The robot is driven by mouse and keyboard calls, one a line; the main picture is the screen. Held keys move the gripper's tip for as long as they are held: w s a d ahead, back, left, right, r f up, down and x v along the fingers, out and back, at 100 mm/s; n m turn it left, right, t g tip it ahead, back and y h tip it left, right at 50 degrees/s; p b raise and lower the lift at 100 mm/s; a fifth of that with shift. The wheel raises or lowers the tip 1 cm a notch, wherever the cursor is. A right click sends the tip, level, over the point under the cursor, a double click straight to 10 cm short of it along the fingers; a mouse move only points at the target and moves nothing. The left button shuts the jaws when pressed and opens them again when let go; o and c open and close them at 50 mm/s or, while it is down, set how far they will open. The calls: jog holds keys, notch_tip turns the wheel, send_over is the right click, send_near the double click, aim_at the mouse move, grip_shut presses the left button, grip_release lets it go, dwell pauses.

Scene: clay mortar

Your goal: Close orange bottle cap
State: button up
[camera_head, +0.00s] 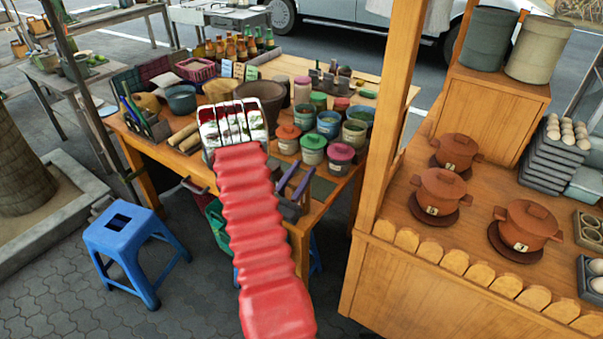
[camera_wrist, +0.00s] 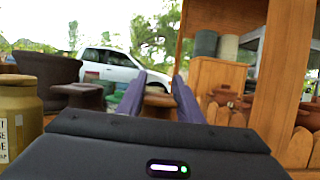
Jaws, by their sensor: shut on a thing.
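In the wrist view my gripper (camera_wrist: 157,86) has its two purple fingers set apart, one on each side of a brown-orange round thing (camera_wrist: 158,101). The gripper is shut on this thing. Its lower part is hidden behind the gripper body, and I cannot tell whether it is the orange cap. In the head view a jar with an orange lid (camera_head: 288,132) stands on the table, right of the end of my arm. I cannot tell from here whether this lid is fully seated.
Several lidded jars, such as a pink-lidded one (camera_head: 340,153), crowd the table. A dark mortar (camera_head: 262,92) stands behind my arm's end. In the wrist view a yellow labelled jar (camera_wrist: 18,115) is close on the left. A wooden post (camera_head: 388,110) rises at the right.

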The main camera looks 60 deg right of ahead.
jog(key=o, duration=0.7)
jog(key=shift+c, duration=0.2)
jog(key=v, duration=1.4)
jog(key=shift+d, duration=0.1)
